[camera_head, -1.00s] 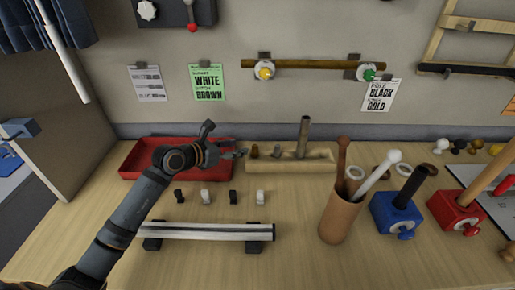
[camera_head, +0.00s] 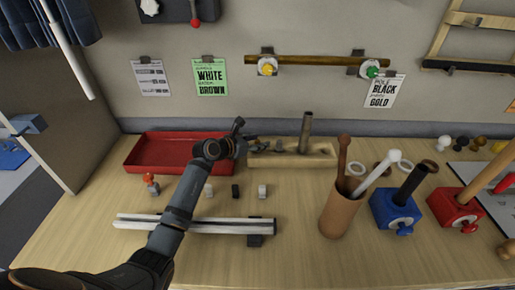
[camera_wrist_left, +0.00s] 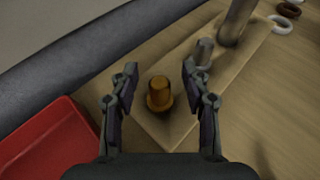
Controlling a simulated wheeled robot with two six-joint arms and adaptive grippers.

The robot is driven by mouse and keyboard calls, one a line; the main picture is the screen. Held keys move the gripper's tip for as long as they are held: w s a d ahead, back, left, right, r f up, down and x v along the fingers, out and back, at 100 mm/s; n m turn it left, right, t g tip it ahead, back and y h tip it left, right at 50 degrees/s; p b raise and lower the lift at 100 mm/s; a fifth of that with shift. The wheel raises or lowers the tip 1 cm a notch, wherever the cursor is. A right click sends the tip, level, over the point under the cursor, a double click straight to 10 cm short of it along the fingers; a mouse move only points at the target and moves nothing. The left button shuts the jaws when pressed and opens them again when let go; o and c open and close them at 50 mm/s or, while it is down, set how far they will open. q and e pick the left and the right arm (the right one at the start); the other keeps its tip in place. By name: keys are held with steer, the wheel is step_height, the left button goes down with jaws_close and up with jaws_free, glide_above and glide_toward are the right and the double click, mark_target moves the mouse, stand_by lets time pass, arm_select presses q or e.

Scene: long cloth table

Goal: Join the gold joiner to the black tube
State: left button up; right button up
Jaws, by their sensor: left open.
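The gold joiner shows in the left wrist view (camera_wrist_left: 159,95) as a short amber stepped cylinder standing upright on the pale wooden block (camera_head: 310,160). In the head view it is hidden behind my left gripper (camera_head: 242,140). In the wrist view the open fingers (camera_wrist_left: 160,85) stand on either side of the joiner, with a gap to each and nothing held. A black tube (camera_head: 410,183) leans up out of a blue clamp (camera_head: 395,213) at the right of the table. My right gripper is not in view.
A red tray (camera_head: 150,155) lies left of the block. A grey peg (camera_wrist_left: 204,52) and a taller tube (camera_head: 305,132) stand in the block. A red clamp (camera_head: 453,208) is further right. A pale rail (camera_head: 215,227) lies in front.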

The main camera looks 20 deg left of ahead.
arm_select(q)
steer(key=shift+s, duration=0.1)
steer(key=shift+c, duration=0.9)
jaws_close()
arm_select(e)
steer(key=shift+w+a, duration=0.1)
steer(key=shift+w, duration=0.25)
arm_select(q)
steer(key=shift+r, duration=0.1)
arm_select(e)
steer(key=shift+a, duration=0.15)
arm_select(q)
steer(key=shift+r, duration=0.25)
step_height(320, 180, up, 3)
steer(key=shift+f+b, duration=0.1)
steer(key=shift+b, duration=0.25)
steer(key=s+d+r+p, duration=0.2)
steer(key=s+r+p, duration=0.2)
steer(key=s+p, duration=0.2)
steer(key=s+d+r+p, duration=0.3)
steer(key=s+r+p, duration=0.2)
steer(key=s+p, duration=0.1)
steer(key=shift+s+d+r, duration=0.25)
steer(key=shift+s, duration=0.15)
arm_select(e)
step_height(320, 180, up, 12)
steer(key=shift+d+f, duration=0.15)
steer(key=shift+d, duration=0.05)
